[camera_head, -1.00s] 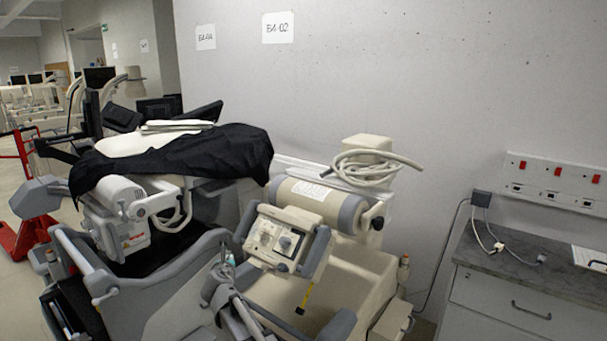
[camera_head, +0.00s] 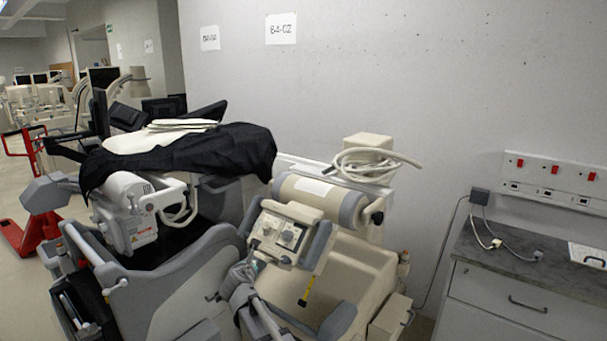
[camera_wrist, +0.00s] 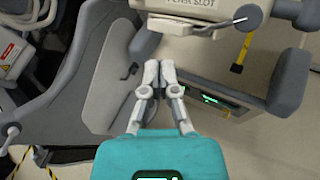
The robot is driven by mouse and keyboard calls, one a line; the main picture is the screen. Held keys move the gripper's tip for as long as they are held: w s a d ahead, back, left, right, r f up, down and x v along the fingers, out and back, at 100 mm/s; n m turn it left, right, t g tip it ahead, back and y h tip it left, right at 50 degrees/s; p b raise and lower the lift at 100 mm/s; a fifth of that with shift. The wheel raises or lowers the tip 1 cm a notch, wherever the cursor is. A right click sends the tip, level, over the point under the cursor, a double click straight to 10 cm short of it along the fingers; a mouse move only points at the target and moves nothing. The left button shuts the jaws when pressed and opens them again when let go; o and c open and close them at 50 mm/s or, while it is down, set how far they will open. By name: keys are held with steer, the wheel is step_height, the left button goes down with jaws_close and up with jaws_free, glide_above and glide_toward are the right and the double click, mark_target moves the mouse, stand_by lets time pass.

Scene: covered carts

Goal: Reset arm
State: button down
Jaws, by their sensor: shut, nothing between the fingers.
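My gripper (camera_wrist: 159,72) shows in the wrist view with its two grey fingers closed together and nothing between them. It points over the gap between a grey cart side panel (camera_wrist: 105,95) and a beige machine with a control box (camera_head: 283,234). In the head view my arm rises from the bottom edge, in front of the machine's lower body. The fingertips are too small there to make out against the cart.
A cart with a black cover (camera_head: 205,155) stands at left, with a red pallet jack (camera_head: 22,235) behind it. A yellow tag (camera_head: 308,290) hangs below the control box. A grey cabinet (camera_head: 510,300) stands at right. Some floor shows at far left.

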steer(key=s+d+f+m+g+h, duration=0.2)
steer(key=s+d+f+m+g, duration=0.15)
steer(key=d+m, duration=0.6)
steer(key=s+d+f+m+g+h, duration=0.1)
steer(key=s+d+f+m+g, duration=0.35)
steer(key=d, duration=0.75)
steer(key=s+d+f+m+g+y, duration=0.1)
steer(key=s+d+f+m+g, duration=0.1)
steer(key=s+d+m, duration=0.3)
steer(key=s+d+f+m+g+y, duration=0.2)
steer(key=s+d+m+g, duration=0.2)
steer(key=s+m, duration=0.9)
steer(key=s+d, duration=0.1)
steer(key=d, duration=0.1)
steer(key=shift+d+m, duration=0.3)
steer(key=shift+a+f, duration=0.1)
